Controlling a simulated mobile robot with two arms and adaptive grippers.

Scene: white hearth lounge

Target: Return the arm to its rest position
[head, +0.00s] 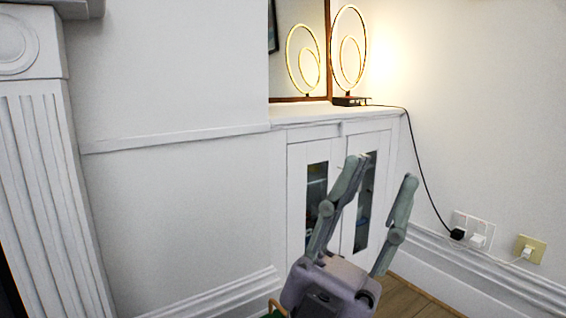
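My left gripper (383,170) stands in the lower middle of the head view, its two green-grey fingers pointing up and spread wide apart. It is open, and nothing shows between the fingers. It overlaps the doors of a white cabinet (296,180) in the picture; I cannot tell how far in front of them it is. Most of the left arm is below the frame. My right gripper does not show.
A lit ring lamp (363,45) stands on the cabinet top before a mirror (285,25). Its black cord (425,170) runs down to a wall socket (473,229). A white fluted pillar (45,190) stands at left. Little wooden floor (410,300) shows.

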